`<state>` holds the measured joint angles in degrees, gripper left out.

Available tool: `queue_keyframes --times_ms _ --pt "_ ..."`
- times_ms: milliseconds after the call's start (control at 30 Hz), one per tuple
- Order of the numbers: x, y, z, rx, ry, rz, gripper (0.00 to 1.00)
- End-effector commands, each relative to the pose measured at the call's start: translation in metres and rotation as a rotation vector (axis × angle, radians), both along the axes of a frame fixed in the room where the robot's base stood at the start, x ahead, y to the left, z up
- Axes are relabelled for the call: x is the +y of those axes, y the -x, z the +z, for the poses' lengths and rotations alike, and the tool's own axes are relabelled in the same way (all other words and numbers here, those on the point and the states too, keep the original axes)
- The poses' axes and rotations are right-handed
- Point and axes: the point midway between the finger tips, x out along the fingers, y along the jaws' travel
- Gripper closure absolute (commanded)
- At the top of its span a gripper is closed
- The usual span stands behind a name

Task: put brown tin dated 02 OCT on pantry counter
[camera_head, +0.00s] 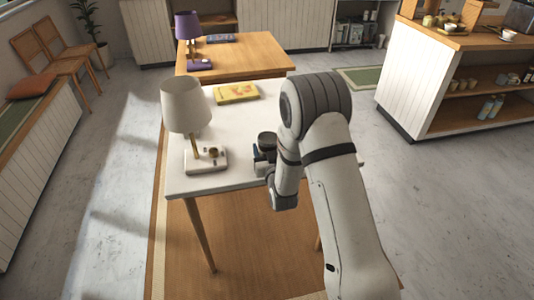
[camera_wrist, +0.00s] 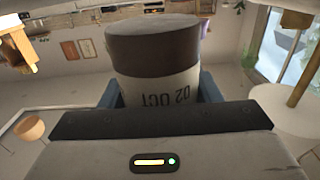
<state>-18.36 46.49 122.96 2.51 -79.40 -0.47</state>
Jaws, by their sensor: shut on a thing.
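A brown tin (camera_wrist: 152,45) with a pale label band fills the middle of the wrist view. The label reads "02 OCT", upside down in that picture. My gripper (camera_wrist: 160,92) has its blue fingers on both sides of the tin and is shut on it. In the head view the dark tin (camera_head: 267,139) shows at my gripper (camera_head: 262,158), at the front right part of the white table (camera_head: 235,125). My arm partly hides it there, and I cannot tell whether the tin touches the table. I cannot tell which surface is the pantry counter.
A white lamp (camera_head: 186,105) stands left of my gripper. A yellow book (camera_head: 236,93) lies farther back on the table. A wooden table (camera_head: 250,55) with a purple lamp (camera_head: 188,27) adjoins behind. A wood-topped white counter (camera_head: 455,42) stands right, across open floor.

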Motion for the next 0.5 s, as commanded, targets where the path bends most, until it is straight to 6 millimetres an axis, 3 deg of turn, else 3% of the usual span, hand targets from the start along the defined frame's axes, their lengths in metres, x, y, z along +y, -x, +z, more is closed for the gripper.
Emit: queue_keyframes --times_ms 133,500 --pt "0.0 0.0 -0.015 -0.001 0.0 0.001 0.75" --pt "0.001 0.0 -0.018 -0.003 -0.001 0.001 0.75"
